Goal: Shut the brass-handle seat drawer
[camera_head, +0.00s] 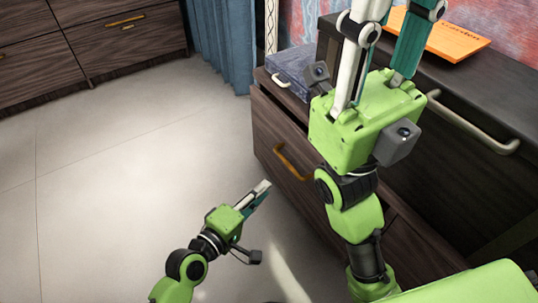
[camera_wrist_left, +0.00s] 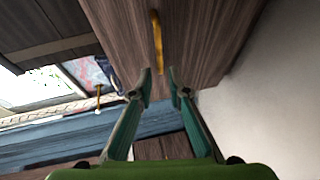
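The brass handle (camera_head: 292,162) sits on a dark wood drawer front (camera_head: 275,128) low in the cabinet. The drawer front seems to stand out from the cabinet, but how far is hard to tell. In the left wrist view the brass handle (camera_wrist_left: 157,42) is upright on the wood front, ahead of the fingertips. My left gripper (camera_head: 262,190) is in front of the drawer, apart from the handle. Its fingers (camera_wrist_left: 162,85) are parted with nothing between them. My right gripper (camera_head: 395,20) is close to the head camera, its fingers spread and tips cut off.
A desk top (camera_head: 490,85) with an orange folder (camera_head: 440,35) is at upper right. A pale handle (camera_head: 475,125) sticks out along it. The floor (camera_head: 110,200) at left is clear; another cabinet (camera_head: 90,45) stands behind.

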